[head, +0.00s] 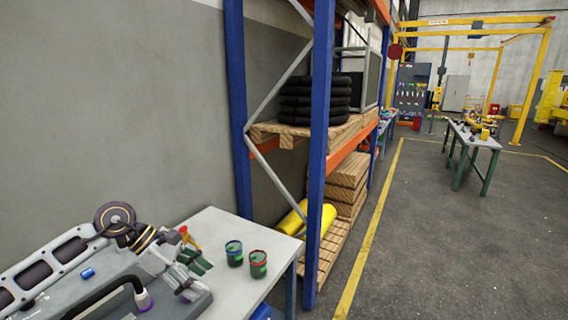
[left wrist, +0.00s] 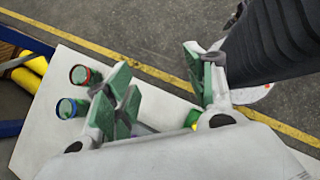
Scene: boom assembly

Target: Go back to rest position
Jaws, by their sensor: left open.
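My left gripper (head: 190,270) is over the grey worktable (head: 215,222) at the lower left of the head view. Its green-padded fingers are spread apart in the left wrist view (left wrist: 160,88), and nothing shows held between them. Two dark green cans stand upright on the table to the right of the gripper, apart from it: one with a blue rim (head: 234,254) and one with a red rim (head: 258,265). Both cans also show left of the fingers in the left wrist view. My right gripper is in neither view.
A blue-and-orange rack (head: 319,150) holding black tyres (head: 315,98) and wooden pallets stands just beyond the table. A small blue object (head: 88,272) lies on the table at left. The floor (head: 430,250) right of the yellow line is open up to another table (head: 472,135).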

